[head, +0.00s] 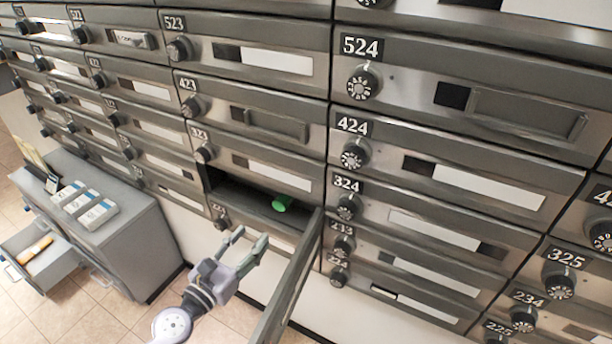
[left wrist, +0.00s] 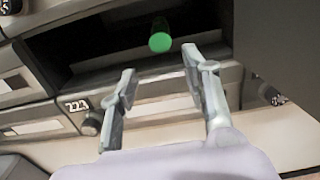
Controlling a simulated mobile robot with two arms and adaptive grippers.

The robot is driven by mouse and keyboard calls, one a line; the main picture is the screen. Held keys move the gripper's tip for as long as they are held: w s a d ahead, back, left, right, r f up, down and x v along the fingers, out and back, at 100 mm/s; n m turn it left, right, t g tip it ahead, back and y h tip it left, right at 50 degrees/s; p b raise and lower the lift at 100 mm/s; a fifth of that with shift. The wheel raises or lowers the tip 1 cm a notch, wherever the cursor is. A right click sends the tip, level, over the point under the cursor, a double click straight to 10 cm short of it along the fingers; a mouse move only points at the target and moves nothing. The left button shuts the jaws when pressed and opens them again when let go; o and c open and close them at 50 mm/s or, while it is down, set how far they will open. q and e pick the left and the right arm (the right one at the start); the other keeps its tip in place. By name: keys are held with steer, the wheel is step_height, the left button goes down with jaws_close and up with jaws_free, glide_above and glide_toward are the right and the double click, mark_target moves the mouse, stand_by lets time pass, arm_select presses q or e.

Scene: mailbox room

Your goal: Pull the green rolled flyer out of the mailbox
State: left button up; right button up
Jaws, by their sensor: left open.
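The green rolled flyer (head: 282,203) lies inside an open mailbox below the door numbered 323, with its round end facing out. In the left wrist view the flyer (left wrist: 160,40) shows as a green cylinder end at the slot's front edge, ahead of my fingers. The open mailbox (head: 240,200) has a dark interior, and its door (head: 290,285) hangs open to the right. My left gripper (head: 252,243) is open and empty, in front of and below the opening, apart from the flyer. It also shows in the left wrist view (left wrist: 160,75). My right gripper is not in view.
The open door stands close to the right of my left gripper. Closed mailboxes with dials surround the opening. A grey cabinet (head: 120,225) with boxes on top (head: 85,205) and an open drawer (head: 45,265) stands at left on the tiled floor.

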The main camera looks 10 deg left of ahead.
mark_target(278, 206)
arm_select(q)
steer(key=x, duration=1.1)
steer(key=shift+p, duration=0.35)
steer(key=shift+x, duration=0.85)
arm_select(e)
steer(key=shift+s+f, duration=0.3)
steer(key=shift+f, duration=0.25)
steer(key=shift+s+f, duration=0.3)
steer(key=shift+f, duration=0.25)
arm_select(q)
steer(key=shift+c, duration=0.5)
steer(key=c, duration=0.9)
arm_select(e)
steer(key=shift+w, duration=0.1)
arm_select(q)
steer(key=shift+o, duration=0.2)
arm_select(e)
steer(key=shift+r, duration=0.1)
arm_select(q)
steer(key=shift+r, duration=0.1)
